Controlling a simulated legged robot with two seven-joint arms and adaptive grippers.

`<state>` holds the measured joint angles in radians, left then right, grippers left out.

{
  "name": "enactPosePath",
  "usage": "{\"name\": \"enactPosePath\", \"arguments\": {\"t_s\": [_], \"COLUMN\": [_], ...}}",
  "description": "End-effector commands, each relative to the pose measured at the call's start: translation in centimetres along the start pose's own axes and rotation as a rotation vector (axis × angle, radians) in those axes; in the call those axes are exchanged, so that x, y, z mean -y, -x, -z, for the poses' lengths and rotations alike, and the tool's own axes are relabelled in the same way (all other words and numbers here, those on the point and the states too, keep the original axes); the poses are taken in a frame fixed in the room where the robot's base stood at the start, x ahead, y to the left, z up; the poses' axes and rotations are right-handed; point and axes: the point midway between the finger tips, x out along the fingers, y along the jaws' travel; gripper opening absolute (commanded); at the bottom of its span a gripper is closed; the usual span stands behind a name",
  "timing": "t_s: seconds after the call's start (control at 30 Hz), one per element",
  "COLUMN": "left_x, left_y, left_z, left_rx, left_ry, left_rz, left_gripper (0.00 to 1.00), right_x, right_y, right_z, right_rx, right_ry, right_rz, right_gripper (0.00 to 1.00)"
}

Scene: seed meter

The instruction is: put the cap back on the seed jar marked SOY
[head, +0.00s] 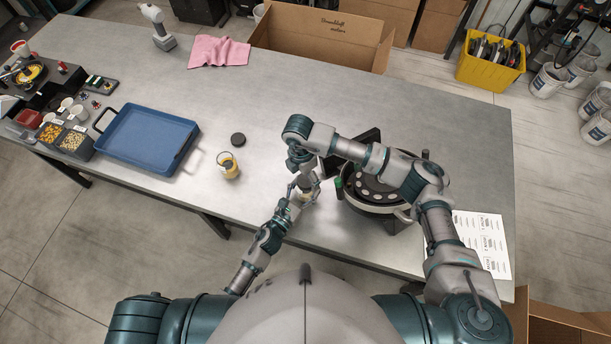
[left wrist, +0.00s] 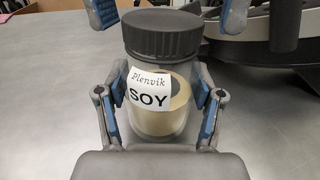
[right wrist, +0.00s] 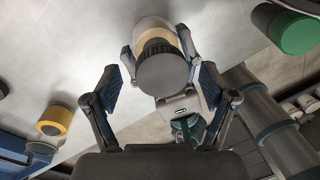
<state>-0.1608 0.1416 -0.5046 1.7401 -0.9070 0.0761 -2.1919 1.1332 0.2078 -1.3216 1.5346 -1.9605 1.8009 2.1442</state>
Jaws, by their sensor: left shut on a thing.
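The clear jar marked SOY (left wrist: 150,112) stands upright in the left wrist view, with pale contents inside. A black ribbed cap (left wrist: 161,33) sits level on its mouth; I cannot tell how tight it is. My left gripper (left wrist: 160,100) is shut on the jar's body from both sides. My right gripper (right wrist: 160,78) comes from above, its fingers apart on both sides of the cap (right wrist: 162,72), with gaps to it. In the head view the jar (head: 308,186) is partly hidden by my arms.
A second jar (head: 229,166) with yellow contents stands to the left, with a loose black cap (head: 238,139) behind it. A blue tray (head: 150,138) lies further left. The round seed meter (head: 374,200) stands close on the right.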

Motion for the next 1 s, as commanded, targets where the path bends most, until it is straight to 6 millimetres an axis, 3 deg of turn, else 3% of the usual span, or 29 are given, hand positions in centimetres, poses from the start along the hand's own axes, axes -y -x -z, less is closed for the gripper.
{"name": "enactPosePath", "arguments": {"t_s": [0.37, 0.47, 0.8, 1.0], "left_x": [0.0, 0.0, 0.0, 0.0], "left_y": [0.1, 0.1, 0.1, 0.1], "left_z": [0.3, 0.3, 0.3, 0.3], "left_rx": [-0.007, -0.007, -0.007, -0.007], "left_ry": [0.003, 0.004, 0.004, 0.004], "left_rz": [-0.001, -0.001, -0.002, -0.002], "left_gripper": [0.0, 0.0, 0.0, 0.0], "right_x": [0.0, 0.0, -0.1, -0.1], "right_y": [0.5, 1.8, 8.9, 11.3], "right_z": [0.1, 0.1, 0.1, 0.0], "right_rx": [0.0, 0.0, 0.001, 0.0], "right_ry": [0.003, 0.004, 0.003, 0.002], "right_rz": [0.001, 0.0, 0.0, 0.001], "right_gripper": [0.86, 0.86, 0.86, 0.86]}}
